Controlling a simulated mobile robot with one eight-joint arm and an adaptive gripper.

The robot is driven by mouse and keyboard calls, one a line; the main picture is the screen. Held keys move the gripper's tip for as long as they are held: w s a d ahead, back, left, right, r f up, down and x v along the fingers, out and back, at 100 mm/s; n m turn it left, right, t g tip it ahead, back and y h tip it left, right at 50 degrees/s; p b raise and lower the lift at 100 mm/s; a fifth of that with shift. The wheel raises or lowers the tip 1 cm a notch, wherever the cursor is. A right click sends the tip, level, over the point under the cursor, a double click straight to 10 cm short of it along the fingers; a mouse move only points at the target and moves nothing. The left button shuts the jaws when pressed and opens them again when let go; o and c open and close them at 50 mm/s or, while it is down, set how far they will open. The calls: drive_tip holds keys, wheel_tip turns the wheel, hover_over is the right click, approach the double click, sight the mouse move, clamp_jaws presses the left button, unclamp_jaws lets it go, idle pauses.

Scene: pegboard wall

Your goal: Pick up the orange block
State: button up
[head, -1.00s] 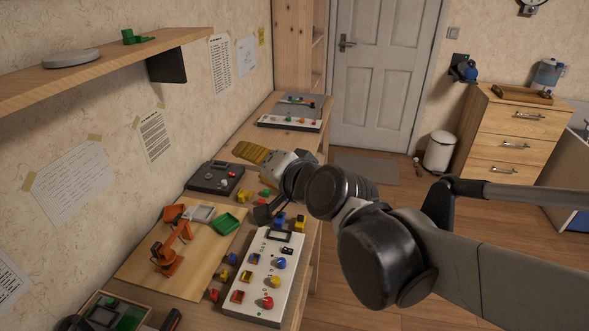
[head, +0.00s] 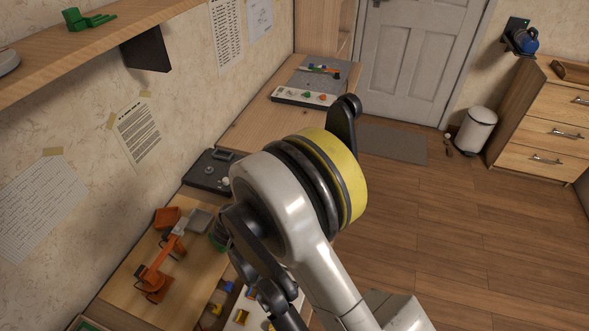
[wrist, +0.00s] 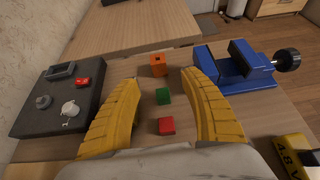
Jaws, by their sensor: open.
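The orange block (wrist: 157,66), with a dark hole in it, sits on the wooden bench in the wrist view, just beyond my fingertips and between their lines. My gripper (wrist: 160,82) is open, with its two yellow ribbed fingers apart and nothing held. A green block (wrist: 163,96) and a red block (wrist: 166,126) lie nearer, in a row between the fingers. In the head view my arm hides the gripper and the orange block.
A blue vise (wrist: 238,66) stands close to the right finger. A dark box (wrist: 60,98) with small parts lies left of the left finger. A yellow-and-black object (wrist: 297,158) is at the lower right. Bare bench lies beyond the orange block.

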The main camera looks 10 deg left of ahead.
drive_tip(key=b+x, duration=0.1)
drive_tip(key=x, duration=0.4)
drive_tip(key=shift+s+f+b, duration=0.1)
drive_tip(key=shift+s+b, duration=0.05)
drive_tip(key=shift+b, duration=0.15)
drive_tip(key=b+x, duration=0.2)
drive_tip(key=x, duration=0.3)
drive_tip(key=shift+w+f+b, duration=0.1)
drive_tip(key=shift+w+b, duration=0.2)
drive_tip(key=shift+w, duration=0.05)
drive_tip(key=c, duration=1)
